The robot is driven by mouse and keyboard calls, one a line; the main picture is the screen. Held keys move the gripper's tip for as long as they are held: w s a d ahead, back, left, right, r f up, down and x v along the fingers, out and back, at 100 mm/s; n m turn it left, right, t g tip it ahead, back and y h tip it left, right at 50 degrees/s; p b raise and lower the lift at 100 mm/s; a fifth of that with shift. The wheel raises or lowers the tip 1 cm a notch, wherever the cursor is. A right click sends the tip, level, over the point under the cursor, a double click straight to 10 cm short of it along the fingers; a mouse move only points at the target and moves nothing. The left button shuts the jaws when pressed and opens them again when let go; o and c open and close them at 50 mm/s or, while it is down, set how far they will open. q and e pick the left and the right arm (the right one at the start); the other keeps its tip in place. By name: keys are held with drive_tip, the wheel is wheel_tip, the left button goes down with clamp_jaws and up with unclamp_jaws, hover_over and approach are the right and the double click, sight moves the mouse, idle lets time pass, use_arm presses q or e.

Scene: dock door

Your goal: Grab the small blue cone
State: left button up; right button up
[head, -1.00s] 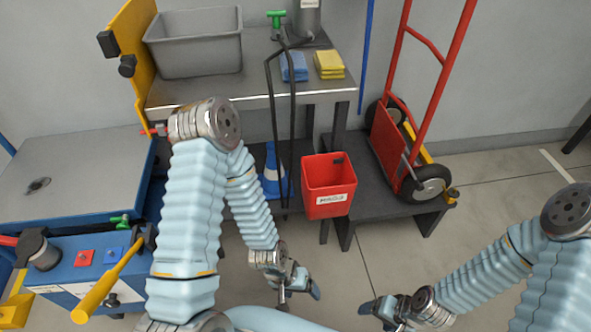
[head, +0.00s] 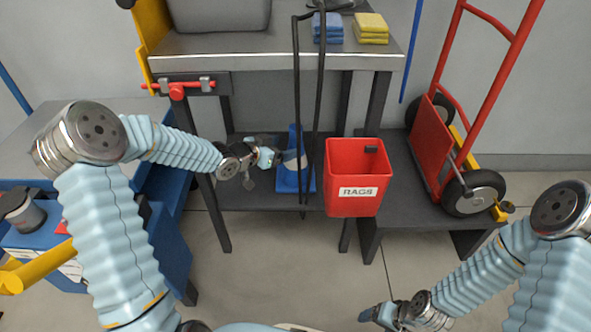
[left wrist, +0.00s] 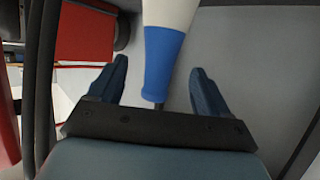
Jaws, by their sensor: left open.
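The small blue cone (head: 295,178) has a pale band and stands upright on the dark low shelf under the bench. My left gripper (head: 285,156) reaches in from the left and partly covers it. In the left wrist view the cone (left wrist: 163,55) shows a blue part and a white band, between the two open fingers of my left gripper (left wrist: 158,72). Gaps show on both sides of the cone, so the fingers look apart from it. My right gripper (head: 370,314) hangs low at the bottom, empty; its jaw opening is unclear.
Black upright bars (head: 319,100) stand close in front of the cone. A red RAGS bin (head: 352,205) is just right of it. A red hand truck (head: 432,155) stands farther right. The bench top (head: 250,45) overhangs the shelf. The front floor is clear.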

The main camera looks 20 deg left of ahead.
sight(300, 141)
use_arm(q)
drive_tip(key=x, duration=0.8)
drive_tip(key=shift+w+r+b, duration=0.2)
drive_tip(key=shift+r+b, duration=0.15)
drive_tip(key=shift+b, duration=0.05)
clamp_jaws()
